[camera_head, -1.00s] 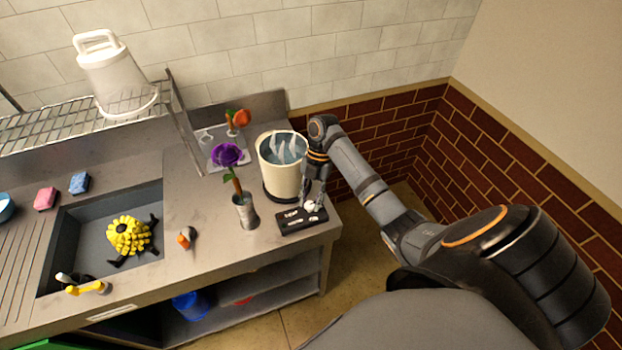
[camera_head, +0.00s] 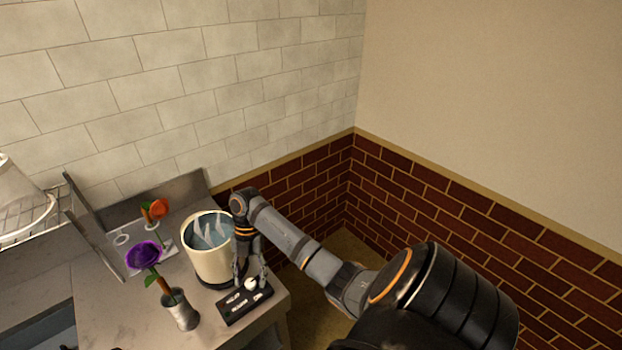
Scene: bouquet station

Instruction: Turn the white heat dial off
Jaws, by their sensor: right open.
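The white heat dial (camera_head: 251,284) sits on a small black control box (camera_head: 236,309) near the counter's right edge. My right gripper (camera_head: 250,282) points down over the box, its fingers apart on either side of the dial. I cannot tell whether the fingers touch the dial. The dial's exact setting is too small to read. A cream pot (camera_head: 207,262) with water and pale wisps at its top stands just behind the box. My left gripper is not in view.
A metal vase (camera_head: 181,312) with a purple flower (camera_head: 145,255) stands left of the box. An orange flower (camera_head: 157,209) stands in a holder behind it. A brick and tile wall closes the back. Floor lies open right of the counter.

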